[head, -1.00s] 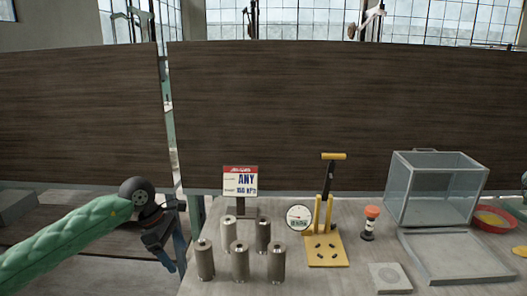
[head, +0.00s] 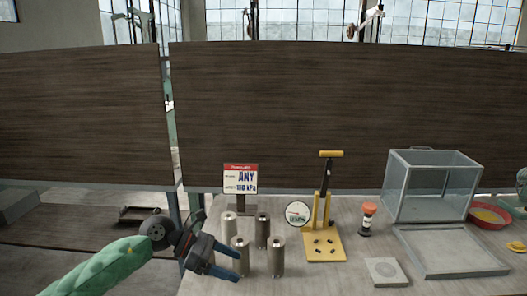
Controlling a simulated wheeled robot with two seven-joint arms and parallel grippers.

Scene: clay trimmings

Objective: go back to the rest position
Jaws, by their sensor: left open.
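My left gripper (head: 238,264) is low in the head view, left of centre, at the end of my green left arm. Its two blue fingers point right and are spread apart, with nothing seen held between them. The fingers overlap the front of a group of metal cylinders (head: 277,257) on the table. I cannot tell whether they touch any. My right gripper does not show.
On the table (head: 335,280) stand a sign (head: 240,180), a round gauge (head: 298,213), a yellow-based hand pump (head: 324,246), an orange-capped bottle (head: 367,219), a clear box (head: 433,187), a grey tray (head: 452,250), a square plate (head: 387,271) and a red bowl (head: 490,217). Dark panels stand behind.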

